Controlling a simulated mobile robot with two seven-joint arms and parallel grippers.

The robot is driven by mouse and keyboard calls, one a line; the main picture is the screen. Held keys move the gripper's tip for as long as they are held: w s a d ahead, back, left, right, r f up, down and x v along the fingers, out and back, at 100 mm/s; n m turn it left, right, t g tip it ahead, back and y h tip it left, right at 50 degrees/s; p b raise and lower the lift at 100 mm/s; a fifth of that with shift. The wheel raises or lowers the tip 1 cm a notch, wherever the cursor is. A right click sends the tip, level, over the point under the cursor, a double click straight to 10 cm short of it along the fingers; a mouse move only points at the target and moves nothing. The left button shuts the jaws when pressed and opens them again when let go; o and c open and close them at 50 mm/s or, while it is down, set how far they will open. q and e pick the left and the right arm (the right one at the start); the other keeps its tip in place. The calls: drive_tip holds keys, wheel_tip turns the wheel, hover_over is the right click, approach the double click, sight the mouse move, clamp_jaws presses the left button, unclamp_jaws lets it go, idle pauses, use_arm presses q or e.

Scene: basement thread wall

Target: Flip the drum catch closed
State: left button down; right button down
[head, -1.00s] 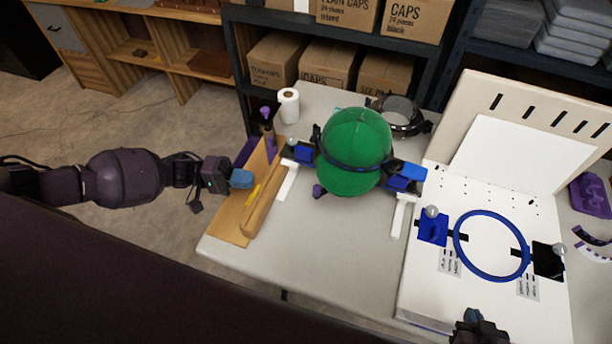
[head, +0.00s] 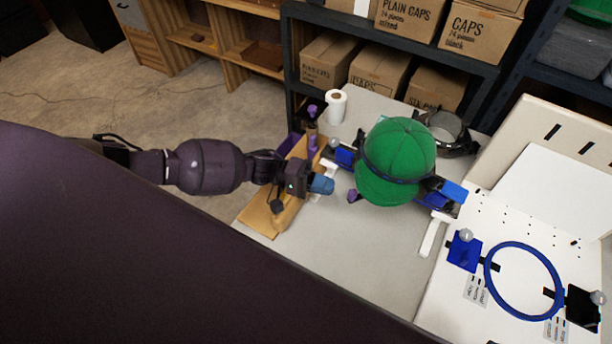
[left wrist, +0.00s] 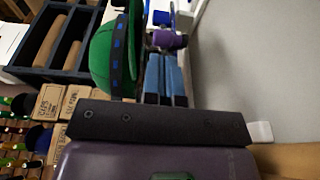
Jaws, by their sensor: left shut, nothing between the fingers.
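A green cap (head: 398,150) sits on the cap drum, with a dark blue band (head: 372,172) around it. A small purple part (head: 353,196), which looks like the drum catch, sticks out at the cap's lower left. I cannot tell its exact position. My left gripper (head: 322,184) is shut and empty, its blue fingertips left of the purple part and apart from it. In the left wrist view the blue fingers (left wrist: 165,78) lie together. The purple part (left wrist: 168,39) shows just past their tips, beside the green cap (left wrist: 102,57). My right gripper is out of view.
The drum rests on a stand with blue clamps (head: 345,156) on the grey table (head: 375,245). A wooden board (head: 262,212) lies under my left wrist. A paper roll (head: 336,106) stands behind. A white board with a blue hoop (head: 490,282) is at right.

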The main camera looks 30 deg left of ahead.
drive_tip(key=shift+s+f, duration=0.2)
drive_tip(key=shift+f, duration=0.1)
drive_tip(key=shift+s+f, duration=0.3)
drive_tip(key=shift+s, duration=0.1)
use_arm(q)
drive_tip(key=d, duration=0.3)
drive_tip(key=shift+w+d, duration=0.15)
drive_tip(key=shift+w, duration=0.15)
